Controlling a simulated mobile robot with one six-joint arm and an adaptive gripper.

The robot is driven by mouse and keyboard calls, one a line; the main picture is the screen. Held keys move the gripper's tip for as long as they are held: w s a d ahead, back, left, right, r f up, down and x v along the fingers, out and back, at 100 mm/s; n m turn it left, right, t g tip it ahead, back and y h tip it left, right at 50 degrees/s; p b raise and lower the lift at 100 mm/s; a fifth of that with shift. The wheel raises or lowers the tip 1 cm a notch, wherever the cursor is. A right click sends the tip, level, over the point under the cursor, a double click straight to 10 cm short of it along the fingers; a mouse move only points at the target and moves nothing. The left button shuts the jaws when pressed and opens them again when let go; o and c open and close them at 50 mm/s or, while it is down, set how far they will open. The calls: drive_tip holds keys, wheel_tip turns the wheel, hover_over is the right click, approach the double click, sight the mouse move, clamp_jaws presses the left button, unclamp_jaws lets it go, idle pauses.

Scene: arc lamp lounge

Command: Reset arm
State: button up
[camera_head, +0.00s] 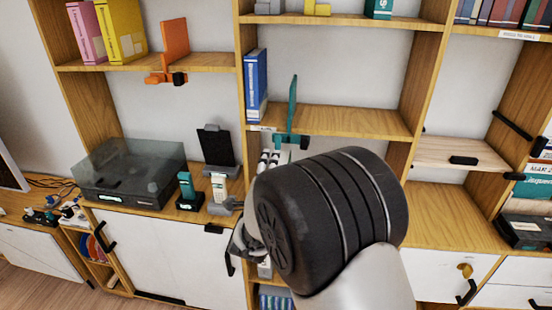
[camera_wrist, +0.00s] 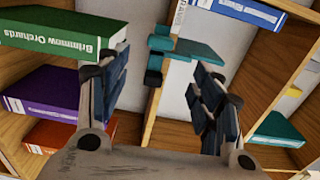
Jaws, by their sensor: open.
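My gripper (camera_wrist: 162,85) is open in the wrist view, with one dark-padded finger on each side and nothing held between them. Past the fingertips is a teal bookend-like piece (camera_wrist: 205,52) by a wooden upright; I cannot tell how far off it is. In the head view, my arm's dark wrist joint and pale link fill the lower middle. Only part of my gripper (camera_head: 243,245) shows there, at the joint's left, in front of the shelving. The fingertips are mostly hidden in that view.
Wooden shelving (camera_head: 350,121) spans the head view. A blue binder (camera_head: 255,85) and a teal bookend (camera_head: 292,110) stand on the middle shelf. A turntable (camera_head: 125,170) and phones are at the left. In the wrist view, green (camera_wrist: 60,30) and purple (camera_wrist: 42,90) books lie left.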

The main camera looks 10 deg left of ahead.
drive_tip(key=s+d+r+n+g+y, duration=0.4)
drive_tip(key=s+d+r+n+g, duration=0.25)
drive_tip(key=s+d+n, duration=0.4)
drive_tip(key=s+d+f+n+g+h, duration=0.1)
drive_tip(key=s+d, duration=0.3)
drive_tip(key=s, duration=0.6)
drive_tip(key=s+d+f+n+g+h, duration=0.1)
drive_tip(key=s+d+f+n+g, duration=0.1)
drive_tip(key=s, duration=0.8)
drive_tip(key=s+d+f+n+g+h, duration=0.1)
drive_tip(key=s+d+f+n+g, duration=0.1)
drive_tip(key=s+d+n+g, duration=0.2)
drive_tip(key=s+d+n, duration=0.1)
drive_tip(key=s+d, duration=0.2)
drive_tip(key=s, duration=0.3)
